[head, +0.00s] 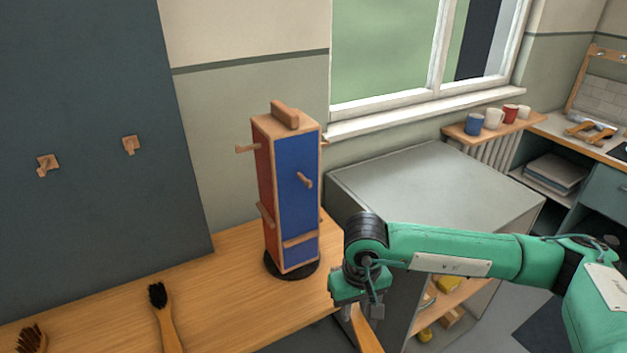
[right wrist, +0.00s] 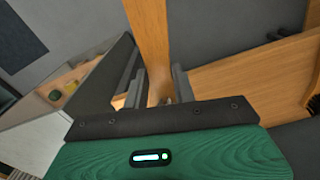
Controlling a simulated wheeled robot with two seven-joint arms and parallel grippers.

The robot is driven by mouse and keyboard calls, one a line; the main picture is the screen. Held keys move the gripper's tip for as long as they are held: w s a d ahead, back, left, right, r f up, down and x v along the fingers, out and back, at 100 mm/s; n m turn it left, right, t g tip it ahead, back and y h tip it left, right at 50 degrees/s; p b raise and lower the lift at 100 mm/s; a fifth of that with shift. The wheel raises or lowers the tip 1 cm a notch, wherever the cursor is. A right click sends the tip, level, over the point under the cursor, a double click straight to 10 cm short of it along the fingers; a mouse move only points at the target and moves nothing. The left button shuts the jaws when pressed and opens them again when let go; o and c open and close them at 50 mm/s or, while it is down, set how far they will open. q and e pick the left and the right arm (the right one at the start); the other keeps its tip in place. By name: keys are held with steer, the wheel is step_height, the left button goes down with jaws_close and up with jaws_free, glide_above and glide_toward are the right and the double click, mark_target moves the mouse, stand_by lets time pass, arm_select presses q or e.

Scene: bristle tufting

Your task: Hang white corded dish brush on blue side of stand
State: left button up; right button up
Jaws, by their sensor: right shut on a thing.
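The stand (head: 287,195) is a wooden-framed upright block on a dark round base, on the wooden counter. Its blue side (head: 296,215) faces front right and has one bare wooden peg (head: 304,180). Its red side (head: 265,180) faces left, with another bare peg (head: 247,149). My right gripper (head: 350,308) is right of the stand's base, near the counter's edge. It is shut on a wooden handle (head: 367,333), also seen between the fingers in the right wrist view (right wrist: 150,40). The held brush's bristles and any cord are hidden. My left gripper is not in view.
A dark-bristled brush (head: 165,318) and a brown-bristled brush (head: 32,338) lie on the counter (head: 225,300) at left. Two bare wooden hooks (head: 130,146) are on the dark wall panel. A grey cabinet (head: 430,190) stands right of the stand, behind my right arm.

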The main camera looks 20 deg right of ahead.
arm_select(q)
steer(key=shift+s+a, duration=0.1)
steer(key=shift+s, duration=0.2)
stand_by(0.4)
